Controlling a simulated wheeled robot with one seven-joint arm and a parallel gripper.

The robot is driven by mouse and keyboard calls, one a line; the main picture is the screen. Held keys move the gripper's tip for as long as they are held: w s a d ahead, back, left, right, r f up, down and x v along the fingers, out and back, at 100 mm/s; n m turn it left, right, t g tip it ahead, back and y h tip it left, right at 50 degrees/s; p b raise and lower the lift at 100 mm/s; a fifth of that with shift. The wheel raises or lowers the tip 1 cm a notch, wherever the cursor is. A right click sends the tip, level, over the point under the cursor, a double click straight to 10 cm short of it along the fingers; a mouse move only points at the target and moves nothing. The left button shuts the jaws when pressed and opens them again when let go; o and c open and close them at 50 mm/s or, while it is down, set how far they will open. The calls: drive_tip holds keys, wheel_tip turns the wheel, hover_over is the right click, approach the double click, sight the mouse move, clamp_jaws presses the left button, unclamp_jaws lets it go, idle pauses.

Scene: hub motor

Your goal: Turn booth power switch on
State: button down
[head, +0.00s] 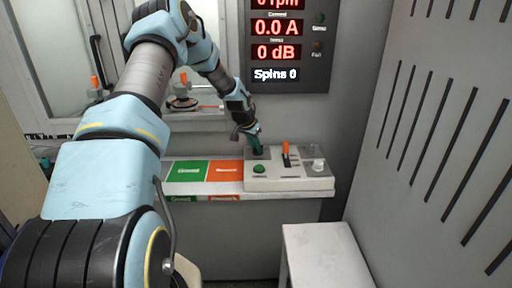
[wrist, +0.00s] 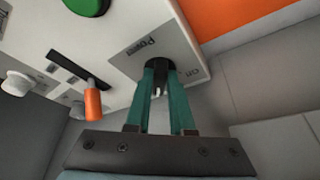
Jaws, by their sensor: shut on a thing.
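The control box (head: 290,182) stands on the right end of the shelf. Its power switch (wrist: 158,88) sits beside the printed word "Power" and an "on" label in the wrist view. My gripper (wrist: 165,75) has its two teal fingertips around the switch and is shut on it; the fingers hide most of the switch. In the head view my gripper (head: 256,148) reaches down to the left rear part of the box. Which position the switch is in cannot be told.
On the box are a green button (head: 260,169), an orange-tipped lever (head: 286,148) and a white knob (head: 318,164). Green (head: 188,171) and orange (head: 225,171) panels lie left of it. A display (head: 277,50) above reads 0.0 A, 0 dB and Spins 0. A white stool (head: 322,255) stands in front.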

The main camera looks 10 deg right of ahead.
drive_tip(key=shift+m, duration=0.5)
drive_tip(key=shift+g, duration=0.3)
drive_tip(key=c, duration=0.8)
unclamp_jaws()
drive_tip(key=shift+a, duration=0.1)
drive_tip(key=b+v, duration=0.2)
drive_tip(key=v, duration=0.8)
drive_tip(key=shift+s+a+r+b, duration=0.1)
drive_tip(key=shift+a+r+b, duration=0.05)
drive_tip(key=shift+r+b, duration=0.2)
